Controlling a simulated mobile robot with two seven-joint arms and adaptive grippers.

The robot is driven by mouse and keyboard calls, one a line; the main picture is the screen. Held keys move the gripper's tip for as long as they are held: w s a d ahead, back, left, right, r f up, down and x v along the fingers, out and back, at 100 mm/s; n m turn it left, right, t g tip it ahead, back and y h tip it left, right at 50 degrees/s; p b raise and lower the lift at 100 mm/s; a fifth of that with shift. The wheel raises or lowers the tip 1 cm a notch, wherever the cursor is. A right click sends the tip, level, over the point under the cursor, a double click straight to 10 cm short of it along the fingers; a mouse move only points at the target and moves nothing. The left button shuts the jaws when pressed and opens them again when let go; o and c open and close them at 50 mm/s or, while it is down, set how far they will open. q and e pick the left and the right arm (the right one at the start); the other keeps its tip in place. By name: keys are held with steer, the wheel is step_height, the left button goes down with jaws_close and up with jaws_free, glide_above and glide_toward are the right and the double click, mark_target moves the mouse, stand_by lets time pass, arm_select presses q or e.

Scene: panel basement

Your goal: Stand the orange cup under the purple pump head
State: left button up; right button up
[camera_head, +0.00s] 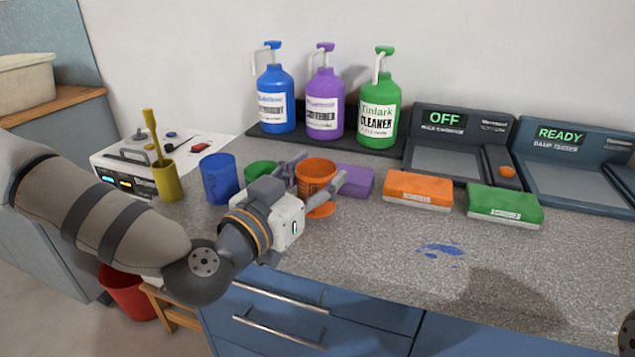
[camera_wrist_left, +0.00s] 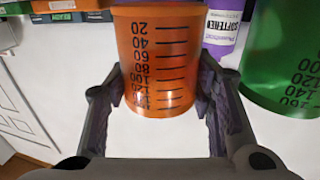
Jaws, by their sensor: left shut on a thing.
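The orange cup (camera_head: 316,171) is upright between the fingers of my left gripper (camera_head: 318,182), which is shut on it. The left wrist view shows the orange cup (camera_wrist_left: 158,62), with black measuring marks, between both fingers (camera_wrist_left: 160,92). A finger hides part of its side in the head view; I cannot tell whether its base touches the counter. The purple pump head (camera_head: 325,47) tops the purple bottle (camera_head: 325,105), which stands at the back between a blue and a green bottle. The cup is in front of this bottle, apart from it. My right gripper is not identifiable.
A blue cup (camera_head: 219,178) and a green cup (camera_head: 260,174) stand left of the orange cup. A purple sponge (camera_head: 355,181), an orange sponge (camera_head: 418,190) and a green sponge (camera_head: 504,204) lie to its right. A blue spill (camera_head: 441,248) marks the otherwise clear front counter.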

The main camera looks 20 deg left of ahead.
arm_select(q)
step_height(320, 180, down, 2)
steer(key=shift+s+a+f, duration=0.15)
steer(key=shift+f, duration=0.1)
steer(key=shift+s+r, duration=0.2)
steer(key=shift+r, duration=0.05)
steer(key=o, duration=1.2)
steer(key=shift+w, duration=0.3)
steer(key=shift+s+r, duration=0.1)
steer(key=shift+r, duration=0.05)
